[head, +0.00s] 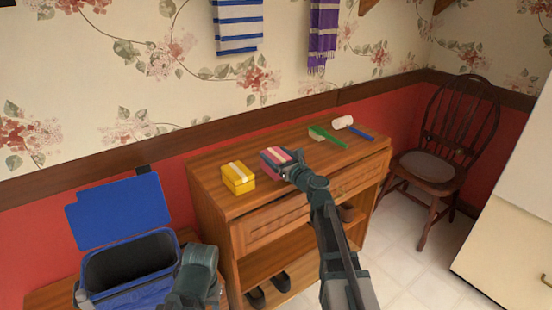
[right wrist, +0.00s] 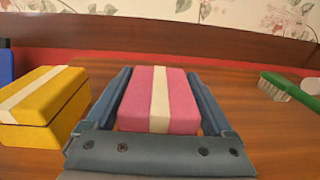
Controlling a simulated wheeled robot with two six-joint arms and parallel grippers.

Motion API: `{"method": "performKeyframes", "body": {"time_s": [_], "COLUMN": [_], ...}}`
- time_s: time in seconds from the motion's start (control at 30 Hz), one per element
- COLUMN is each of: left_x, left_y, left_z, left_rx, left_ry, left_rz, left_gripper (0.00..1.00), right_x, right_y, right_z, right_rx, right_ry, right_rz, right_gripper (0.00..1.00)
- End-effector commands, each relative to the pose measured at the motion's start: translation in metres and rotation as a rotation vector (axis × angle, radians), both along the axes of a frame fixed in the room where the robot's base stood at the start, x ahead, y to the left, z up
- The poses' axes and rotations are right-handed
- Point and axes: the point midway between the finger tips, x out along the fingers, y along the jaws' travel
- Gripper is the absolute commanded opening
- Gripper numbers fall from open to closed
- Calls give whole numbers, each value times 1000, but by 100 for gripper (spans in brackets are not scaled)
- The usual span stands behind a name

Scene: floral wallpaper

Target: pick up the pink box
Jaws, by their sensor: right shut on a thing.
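The pink box (head: 272,158) has a cream stripe across its top and is on the wooden cabinet top, right of the yellow box. In the right wrist view the pink box (right wrist: 160,97) sits between the two fingers of my right gripper (right wrist: 160,100). My right gripper (head: 286,165) is shut on it. I cannot tell whether the box is lifted off the wood. Its underside is hidden. My left arm shows at the bottom left of the head view, near the blue bin, but its fingers cannot be made out.
A yellow box (head: 238,178) with a cream stripe stands left of the pink box. A green brush (head: 328,137) and a white-headed mallet (head: 343,122) lie to the right. A blue open-lidded bin (head: 130,262) stands at left. A chair (head: 456,140) is at right.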

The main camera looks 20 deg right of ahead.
Motion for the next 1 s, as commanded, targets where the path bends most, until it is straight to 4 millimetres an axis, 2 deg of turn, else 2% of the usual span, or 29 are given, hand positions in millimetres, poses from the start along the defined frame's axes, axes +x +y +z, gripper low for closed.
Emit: {"method": "performKeyframes", "body": {"time_s": [0.27,0.7,0.83,1.0], "left_x": [0,0,0,0], "left_y": [0,0,0,0], "left_z": [27,92,99,99], "left_rx": [0,0,0,0], "left_ry": [0,0,0,0], "left_rz": [0,0,0,0], "left_gripper": [50,50,50,50], "right_x": [0,0,0,0], "right_y": [0,0,0,0], "right_z": [28,92,99,99], "right_rx": [1,1,1,1], "right_ry": [0,0,0,0], "right_rz": [0,0,0,0], "right_gripper": [15,15,15,15]}}
